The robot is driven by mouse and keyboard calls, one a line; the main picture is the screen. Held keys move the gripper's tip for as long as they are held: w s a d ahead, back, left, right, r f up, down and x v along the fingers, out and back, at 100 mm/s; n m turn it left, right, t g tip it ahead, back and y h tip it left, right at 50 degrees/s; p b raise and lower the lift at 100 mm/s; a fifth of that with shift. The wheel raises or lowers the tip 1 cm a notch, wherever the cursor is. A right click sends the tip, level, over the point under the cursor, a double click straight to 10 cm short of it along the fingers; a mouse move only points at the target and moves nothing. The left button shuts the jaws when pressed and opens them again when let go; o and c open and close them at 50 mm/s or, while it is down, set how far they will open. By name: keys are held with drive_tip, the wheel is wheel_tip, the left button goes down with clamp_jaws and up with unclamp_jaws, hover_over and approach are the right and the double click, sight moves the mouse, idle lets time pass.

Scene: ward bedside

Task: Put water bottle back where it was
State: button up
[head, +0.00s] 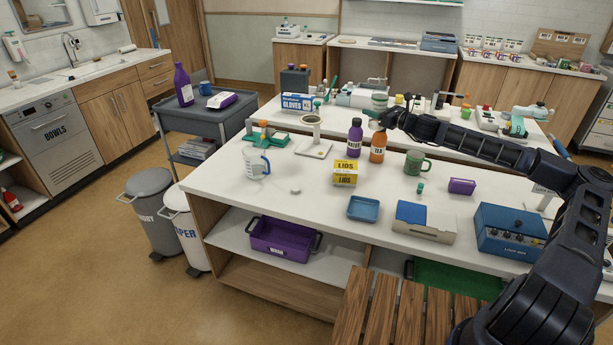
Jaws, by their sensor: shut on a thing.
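The purple bottle (354,142), whose small label seems to read water, stands upright on the white island counter (310,205). An orange bottle (378,150) with a dark top and a short label is close to its right, a little nearer to me. My gripper (381,121) reaches in from the right at the height of the bottle tops. It appears shut on the orange bottle at its top; the fingertips are small and dark, so the exact contact is unclear. The purple bottle's cap shows just left of the fingers.
A yellow lids box (345,172) stands in front of the bottles, and a green mug (415,162) stands right of them. A measuring jug (256,164) is at left. A blue tray (363,208) lies near the front edge. Counter between jug and lids box is mostly clear.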

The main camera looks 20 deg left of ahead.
drive_tip(key=s+a+r+m+t+h, duration=0.25)
drive_tip(key=s+a, duration=0.25)
drive_tip(key=a, duration=0.7)
drive_tip(key=s+a+r+m+t+h, duration=0.1)
drive_tip(key=s+a+m+t, duration=0.3)
drive_tip(key=a, duration=0.9)
drive_tip(key=f, duration=0.8)
drive_tip(key=f+n, duration=0.1)
drive_tip(key=f, duration=0.7)
drive_tip(key=f+n, duration=0.1)
drive_tip(key=f, duration=0.8)
drive_tip(key=shift+s+d+f+g, duration=0.1)
drive_tip(key=shift+s+d+g, duration=0.05)
drive_tip(key=shift+d+g, duration=0.2)
drive_tip(key=shift+f, duration=0.1)
drive_tip(key=o, duration=1.1)
drive_tip(key=shift+o, duration=0.2)
